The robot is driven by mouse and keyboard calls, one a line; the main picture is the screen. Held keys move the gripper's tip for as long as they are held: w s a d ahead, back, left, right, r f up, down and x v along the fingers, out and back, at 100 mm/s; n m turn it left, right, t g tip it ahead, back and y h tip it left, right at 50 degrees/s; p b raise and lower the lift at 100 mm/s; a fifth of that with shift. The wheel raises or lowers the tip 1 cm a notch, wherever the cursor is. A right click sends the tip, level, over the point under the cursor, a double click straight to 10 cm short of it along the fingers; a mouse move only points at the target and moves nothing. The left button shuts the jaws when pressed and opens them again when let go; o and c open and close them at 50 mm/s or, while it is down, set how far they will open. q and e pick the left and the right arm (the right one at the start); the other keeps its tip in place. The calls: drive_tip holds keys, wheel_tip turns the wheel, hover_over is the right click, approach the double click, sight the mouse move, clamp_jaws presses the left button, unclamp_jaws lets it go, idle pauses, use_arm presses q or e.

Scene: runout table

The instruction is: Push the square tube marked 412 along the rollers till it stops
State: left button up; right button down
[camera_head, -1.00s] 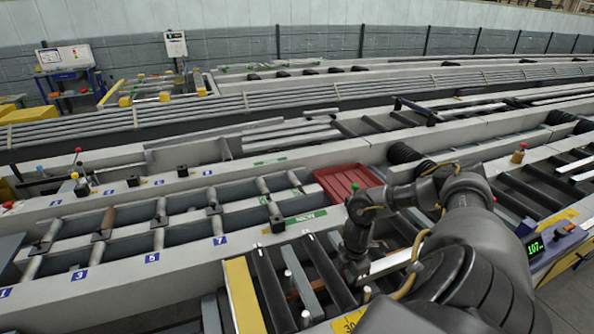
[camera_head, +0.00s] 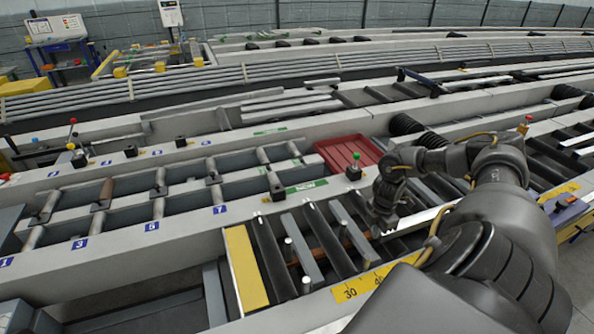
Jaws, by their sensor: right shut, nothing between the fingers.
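A pale, straight bar (camera_head: 420,220) lies along the runout rollers, just right of my right gripper. It may be the square tube marked 412, but no marking is readable. My right gripper (camera_head: 383,228) is shut and points down over the rollers at the bar's left end. I cannot tell whether it touches the bar. My right arm covers part of the rollers and bar behind it. My left gripper is not in view.
Dark rollers (camera_head: 273,262) cross the runout left of my right gripper. A yellow plate (camera_head: 246,267) stands at their left. A yellow scale strip (camera_head: 362,284) runs along the front rail.

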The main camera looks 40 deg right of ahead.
drive_tip(key=shift+s+d, duration=0.1)
drive_tip(key=shift+d, duration=0.05)
drive_tip(key=a+p, duration=0.1)
drive_tip(key=w+a+p, duration=0.1)
drive_tip(key=a+p, duration=0.1)
drive_tip(key=p, duration=0.1)
drive_tip(key=shift+w+a+r, duration=0.2)
drive_tip(key=shift+a+r, duration=0.2)
drive_tip(key=shift+w+r+b, duration=0.45)
drive_tip(key=shift+r+b, duration=0.1)
drive_tip(key=shift+b, duration=0.3)
wheel_tip(320, 180, up, 8)
drive_tip(key=b, duration=0.1)
drive_tip(key=shift+s+b, duration=0.2)
drive_tip(key=shift+b, duration=0.1)
drive_tip(key=shift+a, duration=0.1)
